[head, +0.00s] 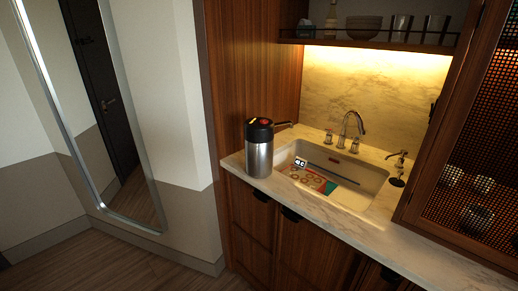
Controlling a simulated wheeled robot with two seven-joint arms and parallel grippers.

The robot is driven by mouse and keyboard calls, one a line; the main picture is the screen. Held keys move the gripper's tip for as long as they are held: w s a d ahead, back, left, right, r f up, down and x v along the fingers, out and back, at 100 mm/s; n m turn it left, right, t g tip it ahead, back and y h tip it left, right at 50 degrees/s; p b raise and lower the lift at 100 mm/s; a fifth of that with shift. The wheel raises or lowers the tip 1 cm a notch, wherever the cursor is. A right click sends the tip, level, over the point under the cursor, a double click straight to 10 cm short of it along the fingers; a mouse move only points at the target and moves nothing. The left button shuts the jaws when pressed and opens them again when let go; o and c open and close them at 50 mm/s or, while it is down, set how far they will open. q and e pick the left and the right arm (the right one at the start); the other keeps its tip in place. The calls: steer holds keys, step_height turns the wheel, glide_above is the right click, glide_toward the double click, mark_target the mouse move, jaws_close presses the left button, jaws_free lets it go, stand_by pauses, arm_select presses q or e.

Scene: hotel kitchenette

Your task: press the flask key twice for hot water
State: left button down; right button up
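The flask (259,155) is a steel cylinder with a black top, upright on the left end of the marble counter beside the sink. Its top carries a small red mark and a yellow mark; the key (262,121) appears to be the red-marked part. A dark spout (283,125) points right toward the sink. No cup shows under the spout. Neither of my grippers is in the head view.
The sink (345,187) holds a colourful flat item (312,178). A faucet (350,128) stands behind it. A shelf (370,44) with bowls hangs above, and a mesh-door cabinet (475,150) stands right. Wood floor (110,265) lies clear at front left.

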steer(key=shift+w, duration=0.1)
jaws_close()
stand_by(1.7)
